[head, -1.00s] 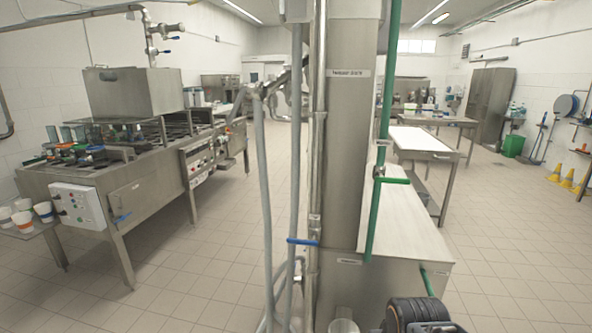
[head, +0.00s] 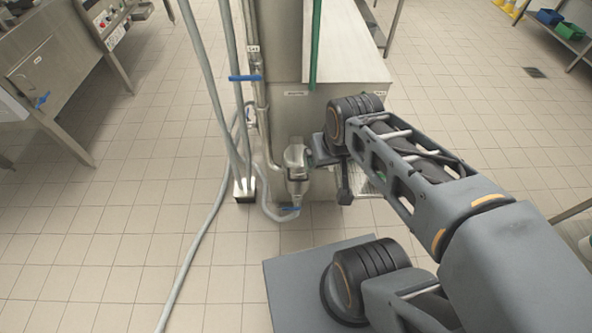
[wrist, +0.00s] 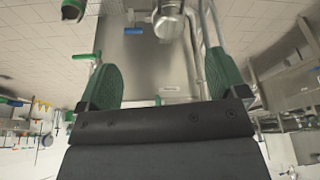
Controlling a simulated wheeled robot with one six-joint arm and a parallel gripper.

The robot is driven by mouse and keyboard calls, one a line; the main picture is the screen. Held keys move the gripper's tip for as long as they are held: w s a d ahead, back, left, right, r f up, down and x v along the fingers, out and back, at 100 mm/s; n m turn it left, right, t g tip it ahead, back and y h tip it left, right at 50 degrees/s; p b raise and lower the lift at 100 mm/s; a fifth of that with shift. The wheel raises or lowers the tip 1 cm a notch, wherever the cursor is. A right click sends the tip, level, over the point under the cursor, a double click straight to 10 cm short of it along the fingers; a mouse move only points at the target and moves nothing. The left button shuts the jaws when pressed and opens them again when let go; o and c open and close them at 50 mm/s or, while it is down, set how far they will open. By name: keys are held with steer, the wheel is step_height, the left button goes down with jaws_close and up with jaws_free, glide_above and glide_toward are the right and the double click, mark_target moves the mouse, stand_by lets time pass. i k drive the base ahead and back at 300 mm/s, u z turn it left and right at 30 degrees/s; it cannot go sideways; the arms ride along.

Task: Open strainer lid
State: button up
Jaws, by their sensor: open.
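In the head view my gripper (head: 312,155) is just right of the strainer. The wrist hides part of it, and I cannot tell there whether it touches. The lid looks closed in the head view.
Grey hoses (head: 213,100) run down at the left. A steel cabinet (head: 345,88) stands behind. The tiled floor (head: 120,220) at left is clear.

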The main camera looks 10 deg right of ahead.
mark_target(292, 164)
steer(key=u, duration=0.25)
steer(key=k, duration=0.3)
steer(key=u, duration=0.95)
steer(key=k, duration=1.05)
steer(key=u, duration=0.15)
steer(key=i, duration=0.8)
steer(key=z, duration=0.25)
